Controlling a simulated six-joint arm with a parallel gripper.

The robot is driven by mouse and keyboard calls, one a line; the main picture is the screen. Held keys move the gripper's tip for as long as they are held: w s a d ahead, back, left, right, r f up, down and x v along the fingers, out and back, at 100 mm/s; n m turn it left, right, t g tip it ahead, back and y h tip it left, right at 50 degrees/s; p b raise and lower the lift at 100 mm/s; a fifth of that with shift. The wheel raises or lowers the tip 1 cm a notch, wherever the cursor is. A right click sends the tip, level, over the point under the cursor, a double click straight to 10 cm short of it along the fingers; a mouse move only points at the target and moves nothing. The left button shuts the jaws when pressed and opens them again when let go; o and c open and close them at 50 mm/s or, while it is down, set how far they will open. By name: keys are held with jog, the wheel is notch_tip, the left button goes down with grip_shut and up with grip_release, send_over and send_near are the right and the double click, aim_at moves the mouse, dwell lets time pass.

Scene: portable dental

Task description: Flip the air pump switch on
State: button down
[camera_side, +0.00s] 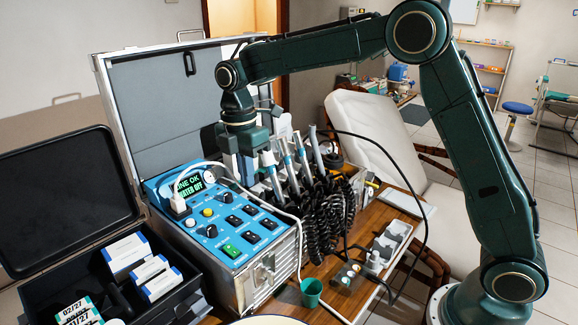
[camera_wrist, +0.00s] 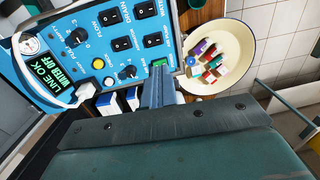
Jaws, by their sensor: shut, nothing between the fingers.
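The blue control panel (camera_side: 215,215) on the metal case carries several black rocker switches (camera_side: 252,210) and a green one (camera_side: 231,250). The wrist view also shows the black rockers (camera_wrist: 121,44) and the green one (camera_wrist: 159,62). The display (camera_wrist: 55,65) reads LINE OK and WATER OFF. My gripper (camera_wrist: 157,77) is shut and empty. In the wrist view its fingertips overlap the panel edge just below the green switch; contact cannot be told. In the side view my gripper is above the panel's back edge, its fingertips unclear.
Handpieces (camera_side: 284,158) with coiled black hoses (camera_side: 325,215) stand right of the panel. A white plug and cable (camera_side: 178,204) lie over its left side. An open black case (camera_side: 60,275) with boxes is at left. A cream bowl (camera_wrist: 241,58) holds coloured tubes.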

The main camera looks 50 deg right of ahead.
aim_at(255, 237)
jog(key=shift+f, duration=0.1)
jog(key=f, duration=0.9)
jog(key=s+f, duration=0.1)
jog(key=f, duration=0.3)
jog(key=shift+f, duration=0.4)
jog(key=shift+f, duration=0.1)
jog(key=shift+s+f, duration=0.1)
jog(key=shift+f, duration=0.05)
jog(key=shift+w, duration=0.2)
jog(key=shift+w+r, duration=0.25)
jog(key=shift+w, duration=0.4)
jog(key=shift+r, duration=0.1)
dwell(0.3)
